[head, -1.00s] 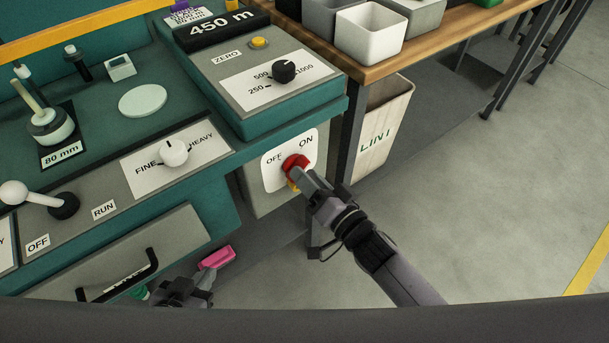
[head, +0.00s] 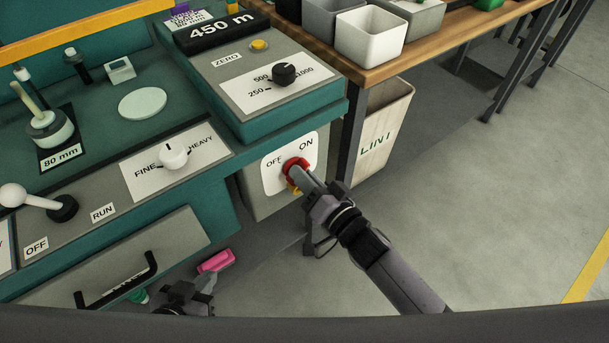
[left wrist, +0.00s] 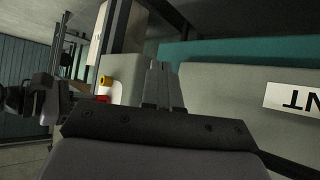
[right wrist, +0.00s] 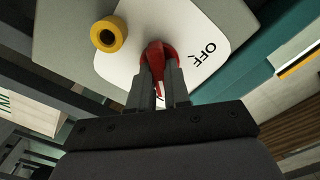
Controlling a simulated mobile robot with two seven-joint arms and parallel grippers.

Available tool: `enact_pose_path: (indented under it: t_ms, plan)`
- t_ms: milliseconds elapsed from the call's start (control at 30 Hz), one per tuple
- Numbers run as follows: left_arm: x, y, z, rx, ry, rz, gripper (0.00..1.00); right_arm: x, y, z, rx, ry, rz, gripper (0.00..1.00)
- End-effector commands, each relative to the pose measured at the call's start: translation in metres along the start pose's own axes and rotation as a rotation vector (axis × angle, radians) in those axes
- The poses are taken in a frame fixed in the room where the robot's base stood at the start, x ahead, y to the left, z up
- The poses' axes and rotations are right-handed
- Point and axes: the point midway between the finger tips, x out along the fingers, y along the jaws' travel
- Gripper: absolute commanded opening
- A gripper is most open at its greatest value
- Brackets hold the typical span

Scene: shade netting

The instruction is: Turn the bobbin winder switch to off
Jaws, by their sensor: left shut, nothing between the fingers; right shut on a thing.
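The switch is a red knob (head: 294,165) on a white plate (head: 310,148) marked OFF on the left and ON on the right, on the cabinet's side panel. My right gripper (head: 302,177) is shut on the red knob. The right wrist view shows the knob (right wrist: 158,54) between the fingertips, with the OFF label (right wrist: 208,52) beside it. The fingers partly cover the knob, so its exact setting cannot be told. My left gripper (head: 209,280) is shut and empty, low by the drawer; its closed fingers show in the left wrist view (left wrist: 161,72).
A yellow ring-shaped part (right wrist: 109,34) is beside the knob. A drawer with a black handle (head: 118,282) and a pink object (head: 215,261) are near my left gripper. A LINT bin (head: 385,130) stands right of the switch. The floor farther right is clear.

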Motion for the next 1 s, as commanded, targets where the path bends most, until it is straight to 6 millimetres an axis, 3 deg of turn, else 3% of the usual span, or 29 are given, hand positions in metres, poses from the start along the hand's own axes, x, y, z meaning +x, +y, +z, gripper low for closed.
enact_pose_path:
  t_ms: [267,1000]
  plan:
    - [-0.004,0.0,-0.004,0.002,-0.002,0.0,0.0,0.0,-0.001,-0.001,-0.163,0.001,0.001,0.0]
    - [-0.009,-0.002,-0.011,0.012,-0.003,0.0,0.0,0.0,-0.002,0.001,-0.861,0.0,0.0,0.0]
